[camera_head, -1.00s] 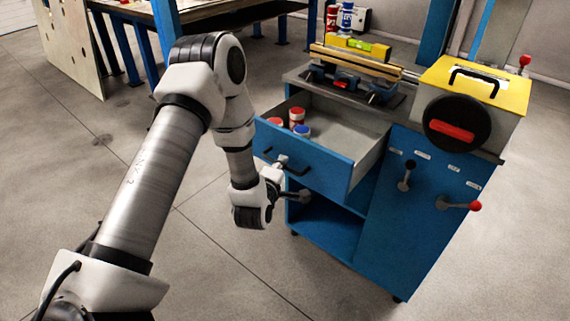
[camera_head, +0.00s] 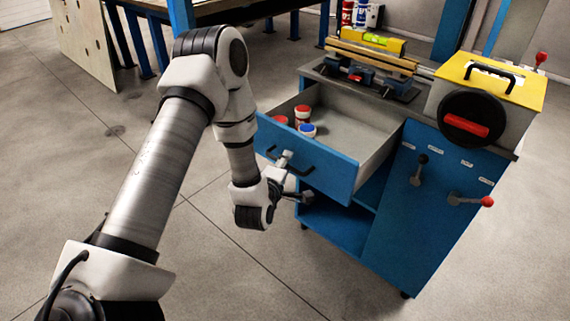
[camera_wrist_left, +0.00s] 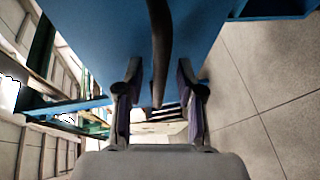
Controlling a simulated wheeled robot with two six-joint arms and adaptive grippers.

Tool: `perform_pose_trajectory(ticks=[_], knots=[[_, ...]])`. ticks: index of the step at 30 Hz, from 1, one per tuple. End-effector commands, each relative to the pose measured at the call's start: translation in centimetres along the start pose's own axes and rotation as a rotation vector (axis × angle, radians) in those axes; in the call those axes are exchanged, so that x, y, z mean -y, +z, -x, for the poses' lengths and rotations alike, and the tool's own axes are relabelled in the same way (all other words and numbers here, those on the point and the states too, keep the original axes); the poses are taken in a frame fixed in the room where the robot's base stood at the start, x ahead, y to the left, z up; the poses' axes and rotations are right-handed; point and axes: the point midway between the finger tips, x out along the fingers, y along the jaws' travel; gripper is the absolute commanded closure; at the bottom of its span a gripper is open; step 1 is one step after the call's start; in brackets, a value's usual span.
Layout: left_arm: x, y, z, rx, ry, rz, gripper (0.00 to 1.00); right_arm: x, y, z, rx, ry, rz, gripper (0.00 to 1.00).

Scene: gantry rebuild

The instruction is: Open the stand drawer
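The blue stand (camera_head: 425,225) is on the right, with its drawer (camera_head: 365,130) pulled well out toward me. The drawer's blue front (camera_head: 325,172) carries a dark bar handle (camera_head: 303,170). My left gripper (camera_head: 294,175) is at this handle, with one finger above it and one below. In the left wrist view, the dark handle (camera_wrist_left: 160,45) runs between the two spread fingers, with gaps visible on both sides. I see no clear contact. My right gripper is not in view.
Red and blue-capped jars (camera_head: 303,116) sit in the drawer. A vise with a yellow level (camera_head: 370,40) and a yellow-topped box (camera_head: 490,85) stand on top. Levers (camera_head: 470,200) stick out from the stand's front. The floor (camera_head: 210,260) in front is clear.

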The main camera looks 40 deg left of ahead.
Motion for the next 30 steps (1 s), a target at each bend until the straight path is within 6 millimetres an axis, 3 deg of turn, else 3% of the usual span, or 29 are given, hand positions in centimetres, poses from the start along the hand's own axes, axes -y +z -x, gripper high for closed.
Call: perform_pose_trajectory(ticks=[7, 18, 30], knots=[[0.0, 0.0, 0.8, -0.001, 0.0, 0.0, 0.63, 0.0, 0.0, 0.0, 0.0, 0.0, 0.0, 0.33], [0.1, 0.1, 7.2, 0.001, -0.003, -0.001, 0.63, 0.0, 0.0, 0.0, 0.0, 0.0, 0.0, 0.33], [0.0, 0.0, 7.5, 0.0, 0.0, 0.0, 0.63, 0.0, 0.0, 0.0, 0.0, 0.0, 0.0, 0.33]])
